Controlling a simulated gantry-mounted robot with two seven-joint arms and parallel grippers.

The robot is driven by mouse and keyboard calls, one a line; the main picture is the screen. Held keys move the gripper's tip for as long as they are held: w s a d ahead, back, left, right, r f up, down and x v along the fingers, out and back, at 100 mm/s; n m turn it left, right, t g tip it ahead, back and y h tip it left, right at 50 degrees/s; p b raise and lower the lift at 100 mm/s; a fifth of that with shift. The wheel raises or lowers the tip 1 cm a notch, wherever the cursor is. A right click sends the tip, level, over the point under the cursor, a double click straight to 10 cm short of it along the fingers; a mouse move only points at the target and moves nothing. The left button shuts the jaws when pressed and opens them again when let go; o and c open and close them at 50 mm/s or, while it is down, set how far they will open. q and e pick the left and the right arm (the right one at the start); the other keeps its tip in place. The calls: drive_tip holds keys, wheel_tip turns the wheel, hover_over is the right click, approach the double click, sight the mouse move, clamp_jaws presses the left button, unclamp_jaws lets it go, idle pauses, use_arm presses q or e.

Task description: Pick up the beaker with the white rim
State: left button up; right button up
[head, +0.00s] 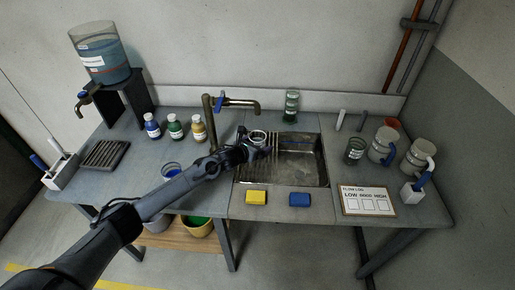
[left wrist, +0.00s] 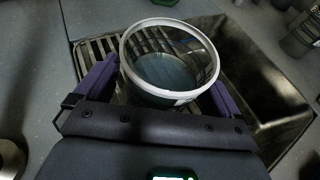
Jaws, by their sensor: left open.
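The beaker with the white rim (head: 258,133) stands upright at the left side of the sink, over a slatted drain rack; the forearm and gripper partly cover it in the head view. In the left wrist view, the clear beaker (left wrist: 168,62) shows its thick white rim from above, and the rack slats show through and beside it. My left gripper (head: 253,146) is at the beaker. Its two purple fingers (left wrist: 163,88) are open, one on each side of the beaker. Whether they touch the glass I cannot tell. My right gripper is out of view.
The steel sink (head: 312,172) is open to the right of the beaker, with a brass faucet (head: 235,103) behind. Several bottles (head: 175,127) stand at the back left. Yellow (head: 256,198) and blue (head: 299,200) sponges lie in front.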

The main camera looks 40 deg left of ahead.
use_arm(q)
drive_tip(key=c, duration=1.3)
drive_tip(key=shift+r, duration=0.25)
